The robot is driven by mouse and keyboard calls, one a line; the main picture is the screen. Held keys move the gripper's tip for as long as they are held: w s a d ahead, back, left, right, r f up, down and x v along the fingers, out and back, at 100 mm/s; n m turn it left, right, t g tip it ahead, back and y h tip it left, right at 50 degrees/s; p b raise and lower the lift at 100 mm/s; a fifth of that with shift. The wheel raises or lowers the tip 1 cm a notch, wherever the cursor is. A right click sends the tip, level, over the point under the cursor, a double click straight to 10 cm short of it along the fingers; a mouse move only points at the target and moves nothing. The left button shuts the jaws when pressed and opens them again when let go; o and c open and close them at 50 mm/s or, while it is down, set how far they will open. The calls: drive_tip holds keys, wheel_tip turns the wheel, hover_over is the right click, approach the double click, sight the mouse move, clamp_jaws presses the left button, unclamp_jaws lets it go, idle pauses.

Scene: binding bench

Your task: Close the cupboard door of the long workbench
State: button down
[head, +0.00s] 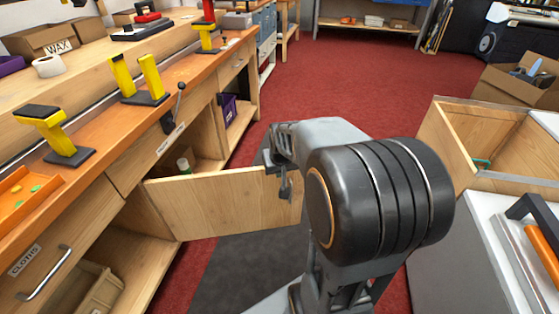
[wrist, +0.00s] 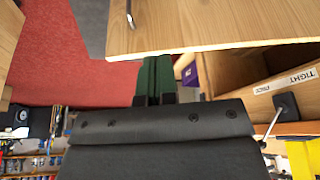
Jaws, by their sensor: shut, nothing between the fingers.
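The long workbench (head: 185,75) runs along the left in the head view. Its cupboard door (head: 215,205) stands wide open, sticking out into the aisle, with a metal handle (head: 286,186) near its free end. In the wrist view the door (wrist: 215,25) crosses the top, with part of the handle (wrist: 130,14) showing. My gripper (wrist: 154,62) is shut and empty, its green fingers at the door's edge. I cannot tell whether they touch it. In the head view my gripper is at the door's free end, its fingertips mostly hidden.
The open cupboard shows a green-and-white bottle (head: 184,166) and a purple bin (head: 228,109) beyond. A tan bin (head: 92,290) sits on a lower shelf. A wooden crate (head: 447,140) and a grey cabinet (head: 440,245) stand at right. Red carpet (head: 350,75) ahead is clear.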

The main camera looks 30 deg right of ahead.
drive_tip(key=w+d+f+b, duration=0.4)
drive_tip(key=w+d+f, duration=0.2)
drive_tip(key=w+f, duration=0.2)
drive_tip(key=shift+w+d+f+m, duration=0.3)
drive_tip(key=shift+f, duration=0.45)
